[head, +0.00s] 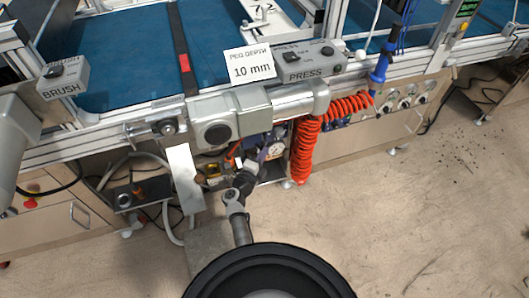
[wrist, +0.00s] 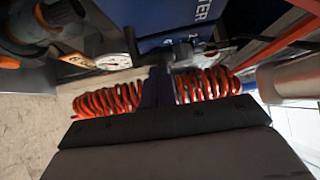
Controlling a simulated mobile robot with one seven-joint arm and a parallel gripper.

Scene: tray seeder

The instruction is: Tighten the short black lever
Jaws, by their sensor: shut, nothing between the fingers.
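My gripper (head: 264,152) is low in front of the machine, below the grey motor housing and left of the orange coiled hose. In the wrist view its dark fingers (wrist: 158,88) are together, with nothing seen between them. A small dark fitting (wrist: 182,52) shows just beyond the fingertips, against a blue body with white lettering. I cannot tell if it is the short black lever, or whether the fingers touch it. In the head view I cannot pick out the lever clearly; my arm and the housing cover part of that area.
The orange coiled hose (head: 305,150) hangs close to my gripper's right; it also crosses the wrist view (wrist: 108,99). The grey motor housing (head: 212,127) juts out above. A round gauge (wrist: 113,62) is at the upper left of the wrist view.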

